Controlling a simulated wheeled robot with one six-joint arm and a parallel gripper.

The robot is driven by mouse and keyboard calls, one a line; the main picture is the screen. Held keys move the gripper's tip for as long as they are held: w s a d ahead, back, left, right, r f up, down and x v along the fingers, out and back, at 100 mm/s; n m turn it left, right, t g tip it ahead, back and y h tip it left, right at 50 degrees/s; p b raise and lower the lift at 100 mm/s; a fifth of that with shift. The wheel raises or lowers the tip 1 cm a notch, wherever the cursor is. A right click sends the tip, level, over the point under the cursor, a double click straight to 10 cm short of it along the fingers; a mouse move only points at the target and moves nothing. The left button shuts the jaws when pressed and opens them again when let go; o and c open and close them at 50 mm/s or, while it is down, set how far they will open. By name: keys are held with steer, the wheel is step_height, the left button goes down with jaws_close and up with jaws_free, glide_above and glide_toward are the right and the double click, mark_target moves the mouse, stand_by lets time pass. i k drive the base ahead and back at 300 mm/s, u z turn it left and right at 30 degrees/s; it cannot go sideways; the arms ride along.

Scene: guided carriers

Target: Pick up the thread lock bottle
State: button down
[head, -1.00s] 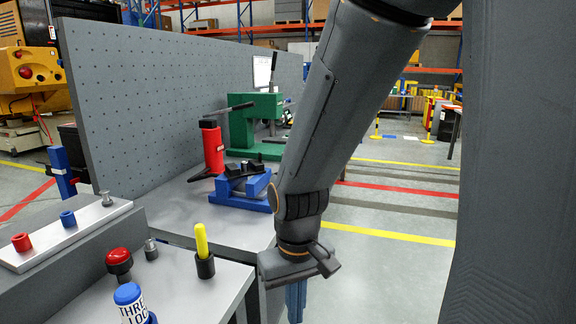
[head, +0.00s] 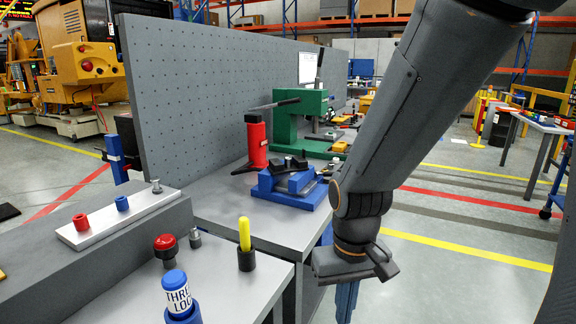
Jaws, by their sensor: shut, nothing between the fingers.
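The thread lock bottle (head: 178,294) has a blue cap and a white label reading "THRE LOC". It stands upright at the bottom of the head view, near the front of the grey bench, with its lower part in a blue holder (head: 186,318). My gripper (head: 346,300) hangs to the right of the bench, blue fingers pointing down, shut and empty. It is well to the right of the bottle and apart from it. The fingertips are near the bottom of the picture.
A red knob (head: 165,247) and a yellow marker in a black cup (head: 245,240) stand behind the bottle. A white strip with red and blue pieces (head: 124,214) lies left. A blue vise (head: 290,186), red jack (head: 256,142) and green press (head: 298,122) stand farther back.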

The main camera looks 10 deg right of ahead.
mark_target(175, 286)
steer(key=u, duration=1.2)
steer(key=k, duration=0.5)
steer(key=z, duration=1)
steer(key=k, duration=0.65)
steer(key=z, duration=0.15)
steer(key=i, duration=0.4)
steer(key=u, duration=0.05)
